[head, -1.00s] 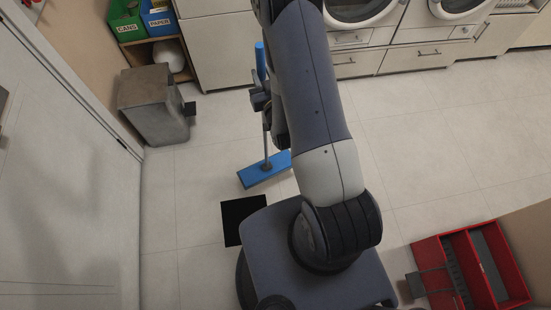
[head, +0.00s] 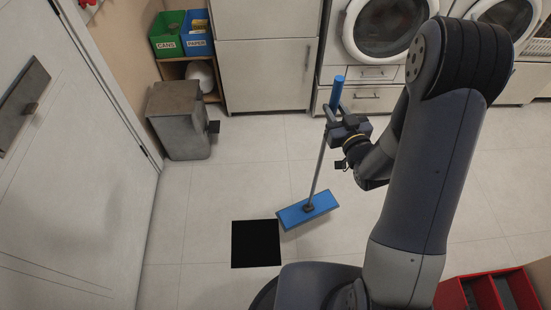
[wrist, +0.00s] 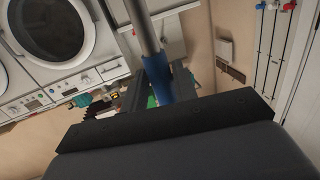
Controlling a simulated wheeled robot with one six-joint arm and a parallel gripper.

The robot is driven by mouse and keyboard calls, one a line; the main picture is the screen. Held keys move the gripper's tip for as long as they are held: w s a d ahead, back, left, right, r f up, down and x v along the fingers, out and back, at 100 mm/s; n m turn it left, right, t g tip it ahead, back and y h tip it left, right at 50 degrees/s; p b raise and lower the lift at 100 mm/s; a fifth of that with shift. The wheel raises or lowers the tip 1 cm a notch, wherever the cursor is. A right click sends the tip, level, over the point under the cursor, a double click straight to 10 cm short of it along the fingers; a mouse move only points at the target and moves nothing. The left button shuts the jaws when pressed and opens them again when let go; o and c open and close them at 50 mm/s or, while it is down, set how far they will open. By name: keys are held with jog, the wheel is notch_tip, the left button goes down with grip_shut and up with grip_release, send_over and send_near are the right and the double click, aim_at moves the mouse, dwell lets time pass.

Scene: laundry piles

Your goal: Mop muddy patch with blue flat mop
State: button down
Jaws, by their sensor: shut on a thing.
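The blue flat mop has a flat rectangular blue head (head: 318,206), a thin grey pole and a blue grip (head: 335,92) at its top. My gripper (head: 340,125) is shut on the handle near the blue grip. The handle leans, and the head appears to be down on the floor. In the wrist view the grey pole (wrist: 146,32) and blue grip (wrist: 182,84) run between my gripper's fingers (wrist: 155,98), partly hidden by my wrist. A flat black square (head: 255,244) lies just left of the mop head. I cannot make out any mud on it or elsewhere.
A grey bin (head: 178,122) stands at the left wall, near a shelf with green (head: 168,37) and blue (head: 197,33) boxes. Washing machines (head: 385,28) and cabinets line the back. A red crate (head: 487,291) is at lower right. Pale floor is open behind and left of the mop.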

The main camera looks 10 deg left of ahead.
jog(key=s+a+f+n+g+y+b, duration=0.2)
jog(key=s+a+n+g+y+b, duration=0.2)
jog(key=a+n+g+y+b, duration=0.55)
jog(key=s+a+f+n+g+b, duration=0.4)
jog(key=s+a+f+g+b, duration=0.1)
jog(key=s+f+g+b, duration=0.2)
jog(key=f+b, duration=0.1)
jog(key=b, duration=0.1)
jog(key=shift+s+b, duration=0.35)
jog(key=shift+a+g, duration=0.1)
jog(key=shift+g, duration=0.15)
